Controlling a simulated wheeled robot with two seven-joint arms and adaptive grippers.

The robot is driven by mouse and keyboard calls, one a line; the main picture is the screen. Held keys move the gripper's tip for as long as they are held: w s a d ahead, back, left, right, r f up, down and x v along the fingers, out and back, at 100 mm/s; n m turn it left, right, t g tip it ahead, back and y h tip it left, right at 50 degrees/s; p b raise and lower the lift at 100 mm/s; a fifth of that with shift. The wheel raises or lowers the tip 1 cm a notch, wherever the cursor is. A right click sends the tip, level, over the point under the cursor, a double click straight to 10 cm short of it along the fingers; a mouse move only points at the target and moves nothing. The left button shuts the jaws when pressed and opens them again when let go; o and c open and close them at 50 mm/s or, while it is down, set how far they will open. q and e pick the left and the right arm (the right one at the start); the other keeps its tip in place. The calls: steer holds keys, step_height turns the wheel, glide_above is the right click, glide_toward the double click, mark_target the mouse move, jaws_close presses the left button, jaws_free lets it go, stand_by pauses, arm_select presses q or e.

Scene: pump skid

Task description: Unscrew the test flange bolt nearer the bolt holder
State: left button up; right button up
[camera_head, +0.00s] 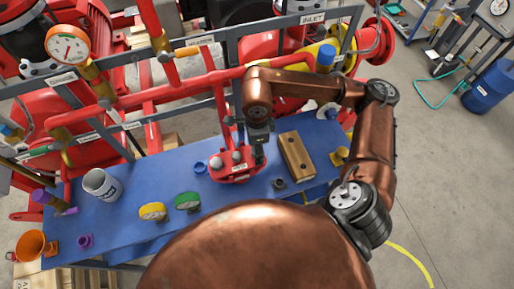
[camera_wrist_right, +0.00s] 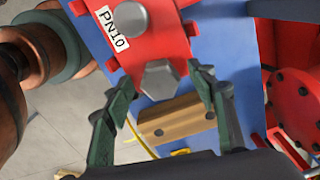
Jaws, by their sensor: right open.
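The red test flange (camera_head: 238,177) stands on the blue bench and carries grey hex bolts. In the right wrist view the flange (camera_wrist_right: 178,47) shows a PN10 label. The bolt nearer the wooden holder (camera_wrist_right: 160,79) sits at the flange's near edge; another bolt (camera_wrist_right: 131,16) is farther up. The wooden bolt holder (camera_head: 297,155) lies right of the flange; its holes show in the wrist view (camera_wrist_right: 177,121). My right gripper (camera_wrist_right: 164,76) is open, its two fingertips on either side of the nearer bolt with gaps visible. In the head view my right gripper (camera_head: 257,150) hides that bolt.
Red pipework and a gauge (camera_head: 68,45) rise behind the bench (camera_head: 130,183). A white cup (camera_head: 101,185), a yellow round item (camera_head: 152,212), a green one (camera_head: 187,202), a blue ring (camera_head: 200,167) and a dark ring (camera_head: 279,184) stand around the flange.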

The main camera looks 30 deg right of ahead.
steer(key=shift+r, duration=0.25)
step_height(320, 180, up, 7)
stand_by(0.4)
stand_by(0.6)
